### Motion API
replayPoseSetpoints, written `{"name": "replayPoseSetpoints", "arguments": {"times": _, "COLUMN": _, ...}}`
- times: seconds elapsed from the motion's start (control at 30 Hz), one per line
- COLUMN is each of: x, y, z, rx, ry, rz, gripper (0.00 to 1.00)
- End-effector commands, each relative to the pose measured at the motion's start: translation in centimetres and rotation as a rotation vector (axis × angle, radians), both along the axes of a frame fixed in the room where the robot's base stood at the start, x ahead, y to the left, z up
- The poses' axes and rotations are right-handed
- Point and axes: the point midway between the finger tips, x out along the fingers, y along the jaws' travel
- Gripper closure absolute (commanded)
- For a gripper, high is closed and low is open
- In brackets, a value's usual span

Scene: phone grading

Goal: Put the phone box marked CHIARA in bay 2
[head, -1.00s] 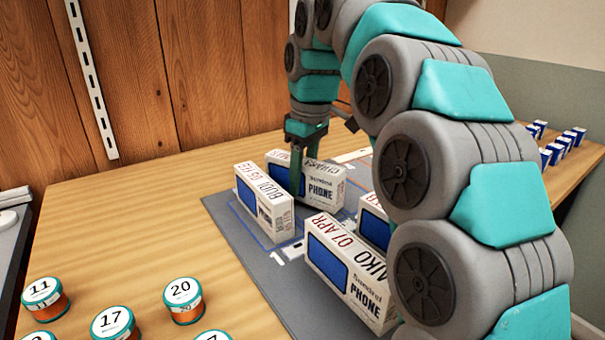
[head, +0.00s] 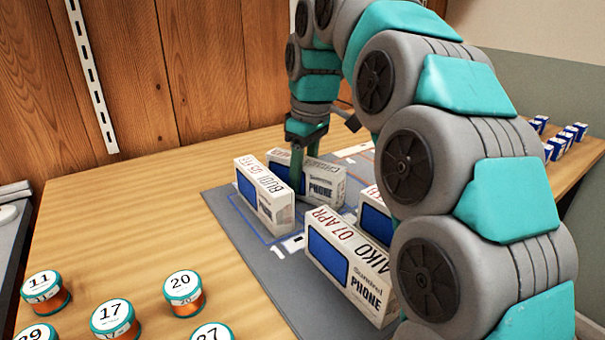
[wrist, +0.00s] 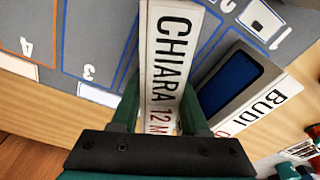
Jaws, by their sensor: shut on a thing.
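The white CHIARA phone box (wrist: 170,60) is held between the two green fingers of my gripper (wrist: 160,88) in the wrist view. My gripper (head: 297,170) is shut on it across its narrow width. In the head view the CHIARA box (head: 325,183) is upright at the back of the grey mat, partly hidden behind the BUDI box. I cannot tell whether its base touches the mat.
The BUDI box (head: 264,196) stands close beside the held box. The AIKO box (head: 346,262) stands at the mat's front, with another box (head: 375,220) behind it. Numbered jars, including 17 (head: 115,318), are at front left. Bay 4 (wrist: 27,47) has an orange outline.

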Motion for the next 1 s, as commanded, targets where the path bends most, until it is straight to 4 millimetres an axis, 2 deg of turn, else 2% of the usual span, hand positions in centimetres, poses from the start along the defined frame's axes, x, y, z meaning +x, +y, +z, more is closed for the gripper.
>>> {"name": "replayPoseSetpoints", "arguments": {"times": 0.07, "x": 0.0, "y": 0.0, "z": -0.2, "rx": 0.0, "ry": 0.0, "rz": 0.0, "gripper": 1.0}}
{"name": "replayPoseSetpoints", "arguments": {"times": 0.1, "x": 0.0, "y": 0.0, "z": -0.1, "rx": 0.001, "ry": -0.001, "rz": 0.0, "gripper": 0.51}}
{"name": "replayPoseSetpoints", "arguments": {"times": 0.37, "x": 0.0, "y": 0.0, "z": -0.1, "rx": 0.0, "ry": 0.0, "rz": 0.0, "gripper": 0.22}}
{"name": "replayPoseSetpoints", "arguments": {"times": 0.73, "x": -0.2, "y": 0.0, "z": 0.3, "rx": 0.0, "ry": -0.001, "rz": 0.0, "gripper": 0.2}}
{"name": "replayPoseSetpoints", "arguments": {"times": 0.87, "x": -0.7, "y": -0.1, "z": 1.6, "rx": 0.001, "ry": -0.003, "rz": -0.002, "gripper": 0.2}}
{"name": "replayPoseSetpoints", "arguments": {"times": 1.0, "x": -1.7, "y": -0.2, "z": 3.9, "rx": 0.002, "ry": -0.004, "rz": -0.003, "gripper": 0.2}}
